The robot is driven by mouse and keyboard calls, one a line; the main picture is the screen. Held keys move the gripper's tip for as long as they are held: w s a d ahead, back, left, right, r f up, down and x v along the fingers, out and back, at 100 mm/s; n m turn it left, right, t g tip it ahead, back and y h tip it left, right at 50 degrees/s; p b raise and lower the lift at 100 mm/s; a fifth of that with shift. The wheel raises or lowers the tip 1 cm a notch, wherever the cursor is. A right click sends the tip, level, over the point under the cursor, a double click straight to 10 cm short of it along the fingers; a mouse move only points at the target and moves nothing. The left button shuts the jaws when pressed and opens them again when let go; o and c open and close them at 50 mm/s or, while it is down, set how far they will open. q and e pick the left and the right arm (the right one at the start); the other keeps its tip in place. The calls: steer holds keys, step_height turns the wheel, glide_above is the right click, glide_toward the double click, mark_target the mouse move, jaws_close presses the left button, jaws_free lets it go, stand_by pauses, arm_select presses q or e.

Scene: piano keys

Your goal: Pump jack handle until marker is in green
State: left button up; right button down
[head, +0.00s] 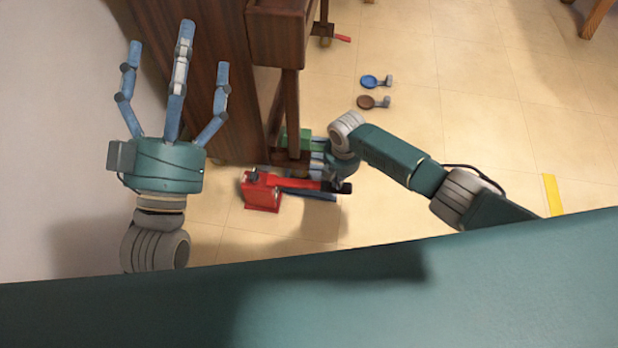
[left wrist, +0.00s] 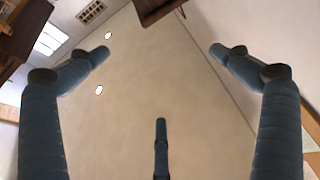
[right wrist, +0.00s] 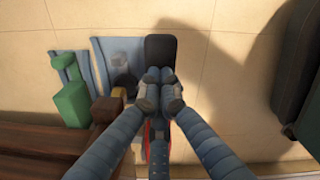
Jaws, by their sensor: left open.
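The red jack (head: 262,191) stands on the tiled floor beside the wooden piano in the head view. My right gripper (head: 335,177) is low over the handle's outer part. In the right wrist view its fingertips (right wrist: 160,88) are together, right beside the black end (right wrist: 160,57); whether the handle lies between them is hidden. A little red shows beneath the fingers. No marker or green zone can be made out. My left gripper (head: 180,75) is open, empty and raised, fingers spread.
The wooden piano (head: 215,85) and its leg (head: 290,110) stand close to the jack. A green object (head: 300,138) is beside the leg. A blue disc piece (head: 371,81) and a brown one (head: 368,102) lie on the floor. Open floor lies to the right.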

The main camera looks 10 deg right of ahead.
steer(key=shift+s+d+r+p, duration=0.1)
steer(key=shift+s+r+p, duration=0.05)
steer(key=shift+r+p, duration=0.65)
arm_select(q)
step_height(320, 180, down, 18)
steer(key=a+g+y+p, duration=0.1)
steer(key=a+g+y, duration=0.1)
steer(key=g, duration=0.7)
steer(key=shift+y, duration=0.5)
arm_select(e)
steer(key=shift+d+r, duration=0.1)
steer(key=shift+r, duration=0.75)
arm_select(q)
steer(key=shift+w+a, duration=0.1)
